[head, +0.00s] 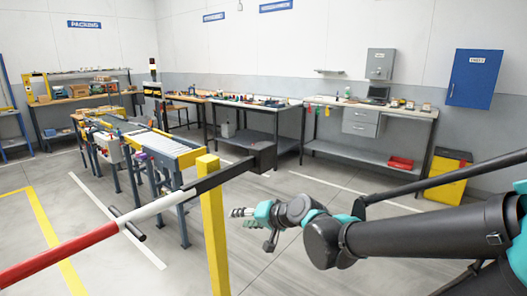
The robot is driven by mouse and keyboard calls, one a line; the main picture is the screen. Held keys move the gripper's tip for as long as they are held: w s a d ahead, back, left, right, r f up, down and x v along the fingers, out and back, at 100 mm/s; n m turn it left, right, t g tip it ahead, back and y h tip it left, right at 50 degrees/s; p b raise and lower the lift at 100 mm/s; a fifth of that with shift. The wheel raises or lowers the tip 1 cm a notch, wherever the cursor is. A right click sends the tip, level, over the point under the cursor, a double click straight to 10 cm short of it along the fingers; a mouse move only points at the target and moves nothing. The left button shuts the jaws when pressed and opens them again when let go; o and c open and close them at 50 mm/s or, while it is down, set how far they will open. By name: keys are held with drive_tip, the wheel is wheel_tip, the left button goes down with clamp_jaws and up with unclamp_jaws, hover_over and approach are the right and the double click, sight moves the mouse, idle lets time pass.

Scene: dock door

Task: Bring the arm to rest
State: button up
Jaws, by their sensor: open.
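My gripper (240,217) is in the middle of the head view, at the end of my arm, which reaches in from the right edge. It is open and I see nothing between its fingers. It is in the air just right of a yellow post (214,235). I cannot tell how far apart the two are. My arm is stretched out roughly level to the left.
A red and white barrier bar (100,243) crosses the front left by the yellow post. A conveyor (165,145) stands behind it. Workbenches (370,112) line the back wall, with a yellow bin (447,180) at right. Open floor (320,190) lies between.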

drive_tip(key=s+d+f+n+g+h, duration=0.1)
drive_tip(key=s+d+f+h, duration=0.2)
drive_tip(key=d+f, duration=0.7)
drive_tip(key=d+h, duration=0.2)
drive_tip(key=d, duration=0.3)
drive_tip(key=shift+s+f+g+h, duration=0.15)
drive_tip(key=shift+f+g+h, duration=0.15)
drive_tip(key=s+d+f+h, duration=0.1)
drive_tip(key=s+d, duration=0.1)
drive_tip(key=d, duration=0.1)
drive_tip(key=s+d+f+g+h, duration=0.1)
drive_tip(key=d+f, duration=0.1)
drive_tip(key=d, duration=0.2)
drive_tip(key=s+d+f+g+h, duration=0.1)
drive_tip(key=s+d, duration=0.1)
drive_tip(key=d, duration=0.1)
drive_tip(key=shift+s+d+f+h, duration=0.25)
drive_tip(key=shift+s+f+h, duration=0.05)
drive_tip(key=shift+f+h, duration=0.1)
drive_tip(key=shift+c, duration=0.2)
